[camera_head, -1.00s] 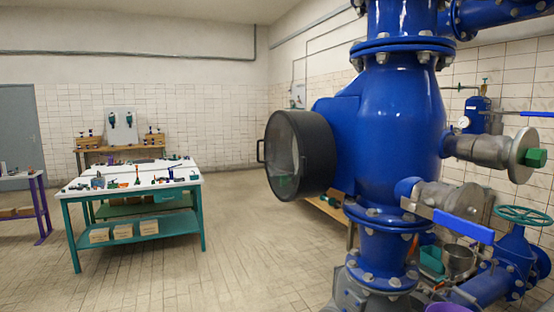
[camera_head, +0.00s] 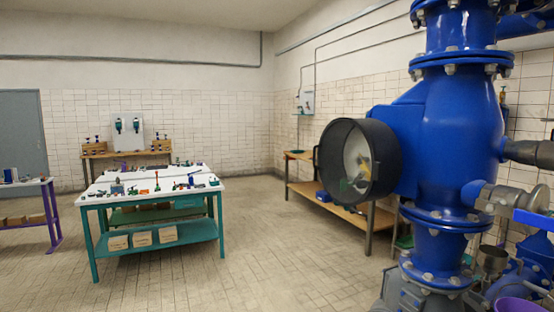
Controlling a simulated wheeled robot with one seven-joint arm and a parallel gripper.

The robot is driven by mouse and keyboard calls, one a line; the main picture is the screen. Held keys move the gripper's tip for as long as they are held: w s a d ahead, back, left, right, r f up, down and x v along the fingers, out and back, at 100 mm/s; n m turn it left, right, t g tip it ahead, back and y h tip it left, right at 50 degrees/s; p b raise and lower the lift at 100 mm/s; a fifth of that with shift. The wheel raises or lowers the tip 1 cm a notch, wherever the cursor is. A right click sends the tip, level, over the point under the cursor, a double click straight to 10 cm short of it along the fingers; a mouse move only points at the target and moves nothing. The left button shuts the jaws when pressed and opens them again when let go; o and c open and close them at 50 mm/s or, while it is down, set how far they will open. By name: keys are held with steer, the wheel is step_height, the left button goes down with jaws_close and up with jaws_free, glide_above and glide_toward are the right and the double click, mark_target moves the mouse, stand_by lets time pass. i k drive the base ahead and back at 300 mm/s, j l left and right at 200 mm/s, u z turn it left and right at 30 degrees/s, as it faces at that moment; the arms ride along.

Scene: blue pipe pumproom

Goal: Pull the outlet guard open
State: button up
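A round black guard (camera_head: 379,165) sits on the left side of the big blue pump body (camera_head: 460,130), right of the picture's middle. It looks like a short, wide drum facing left. A pale disc with yellowish and dark patches (camera_head: 357,170) shows within its rim; I cannot tell whether this is a clear cover or the inside. A thin dark handle (camera_head: 316,160) seems to show at its left edge, mostly edge-on. I cannot tell whether the guard is fully closed. My gripper is not in view.
A green workbench (camera_head: 152,240) with small parts on its white top stands at left. A wooden shelf table (camera_head: 330,200) is behind the guard. A purple-legged table (camera_head: 50,215) is at far left. Tiled floor (camera_head: 280,265) between bench and pump is clear.

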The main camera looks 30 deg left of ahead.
mark_target(376, 165)
steer(key=k+j, duration=0.1)
steer(key=j, duration=0.65)
steer(key=k+j+u, duration=0.15)
steer(key=j, duration=0.6)
steer(key=k+j, duration=0.1)
steer(key=j, duration=0.65)
steer(key=i+j+u, duration=0.25)
steer(key=i+j, duration=0.5)
steer(key=i+l, duration=0.15)
steer(key=i, duration=0.55)
